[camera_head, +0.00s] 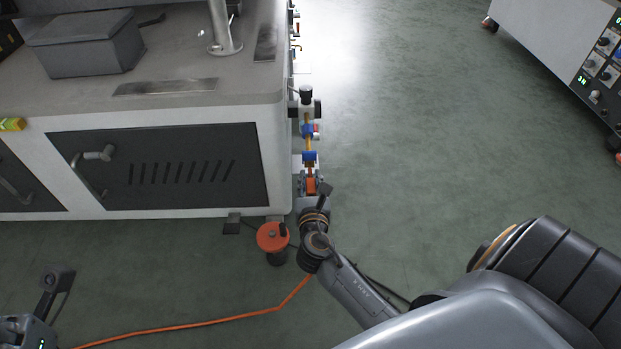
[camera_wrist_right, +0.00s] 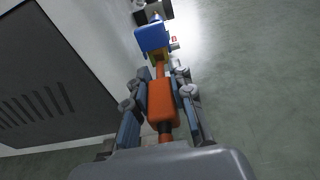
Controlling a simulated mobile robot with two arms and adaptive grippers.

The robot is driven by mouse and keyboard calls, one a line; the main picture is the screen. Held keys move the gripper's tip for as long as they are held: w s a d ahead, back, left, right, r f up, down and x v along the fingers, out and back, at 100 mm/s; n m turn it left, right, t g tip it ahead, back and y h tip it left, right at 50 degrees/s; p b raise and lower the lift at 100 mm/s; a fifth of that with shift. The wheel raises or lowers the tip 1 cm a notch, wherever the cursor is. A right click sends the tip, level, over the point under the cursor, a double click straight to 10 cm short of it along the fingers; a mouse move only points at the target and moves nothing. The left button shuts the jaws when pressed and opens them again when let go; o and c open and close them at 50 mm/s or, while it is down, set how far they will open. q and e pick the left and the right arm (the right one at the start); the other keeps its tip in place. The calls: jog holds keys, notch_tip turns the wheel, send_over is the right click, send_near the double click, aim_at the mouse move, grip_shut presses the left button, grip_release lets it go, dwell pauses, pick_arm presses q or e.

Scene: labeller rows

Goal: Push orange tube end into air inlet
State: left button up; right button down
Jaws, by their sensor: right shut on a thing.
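My right gripper (camera_head: 311,183) is at the side of the labeller, shut on the orange tube end. In the right wrist view, the orange tube end (camera_wrist_right: 161,98) sits between the two fingers, with its thin tip pointing up the picture. Just beyond the tip is a blue fitting (camera_wrist_right: 152,38), apparently the air inlet; it also shows in the head view (camera_head: 309,157). The tip meets or nearly meets the fitting; I cannot tell whether it is inside. My left gripper (camera_head: 57,281) shows partly at the lower left; its jaw state is unclear.
The orange tube (camera_head: 190,322) trails over the green floor to the lower left. The labeller cabinet (camera_head: 272,150) stands close left of my right gripper. Open floor (camera_head: 420,130) lies to the right.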

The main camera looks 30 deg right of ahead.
dwell(0.3)
jog(key=shift+r+p+x, duration=0.15)
jog(key=shift+p+x, duration=0.1)
jog(key=shift+x, duration=0.45)
jog(key=shift+r+p+x, duration=0.15)
jog(key=shift+p+x, duration=0.05)
jog(key=shift+x, duration=0.5)
jog(key=c, duration=1.1)
grip_release()
jog(key=shift+w, duration=0.1)
jog(key=v, duration=1.2)
